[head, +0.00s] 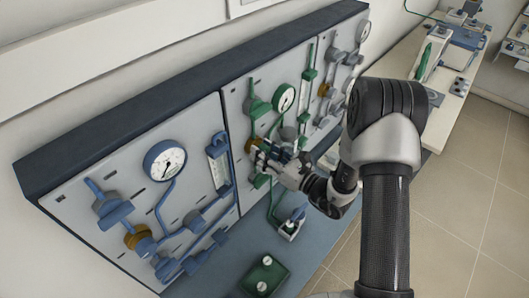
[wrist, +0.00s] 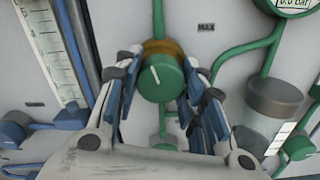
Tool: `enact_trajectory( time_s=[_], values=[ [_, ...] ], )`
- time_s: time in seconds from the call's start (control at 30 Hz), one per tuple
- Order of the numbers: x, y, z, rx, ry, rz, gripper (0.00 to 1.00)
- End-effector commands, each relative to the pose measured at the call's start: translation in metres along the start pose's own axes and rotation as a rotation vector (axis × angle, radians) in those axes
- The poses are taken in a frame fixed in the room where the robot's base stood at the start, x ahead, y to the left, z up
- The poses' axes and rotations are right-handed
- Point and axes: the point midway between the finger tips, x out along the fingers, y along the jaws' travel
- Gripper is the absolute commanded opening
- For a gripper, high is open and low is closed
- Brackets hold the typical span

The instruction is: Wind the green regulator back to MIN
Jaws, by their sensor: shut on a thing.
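The green regulator (wrist: 162,82) is a round green knob with a white pointer line, in front of a brass collar on the grey panel. Its line leans slightly left of straight up in the wrist view. The MAX label (wrist: 206,27) is up and right of the knob; I see no MIN label. My gripper (wrist: 163,66) has one finger on each side of the knob and is shut on it. In the head view my gripper (head: 267,153) is at the middle panel section, over the regulator; the brass collar (head: 252,144) shows beside it.
A green-rimmed gauge (head: 284,98) is above right of the regulator. A blue-piped panel with a gauge (head: 165,160) is at left. A green tray (head: 250,284) is on the bench below.

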Motion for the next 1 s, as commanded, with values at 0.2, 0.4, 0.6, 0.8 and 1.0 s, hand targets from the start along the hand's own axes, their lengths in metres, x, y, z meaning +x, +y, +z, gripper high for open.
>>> enact_trajectory(
  time_s=[0.2,0.4,0.6,0.8,1.0],
  values=[
    [0.0,0.0,-0.0001,-0.003,0.0,0.0,0.13],
    [0.0,-0.0003,-0.0011,-0.043,0.0,0.0,0.13],
    [0.0001,-0.0009,-0.0021,-0.155,-0.002,0.0,0.13],
    [0.0,-0.0014,-0.0034,-0.329,-0.001,0.0,0.13],
    [0.0,-0.0018,-0.0037,-0.521,-0.002,0.0,0.13]
  ],
)
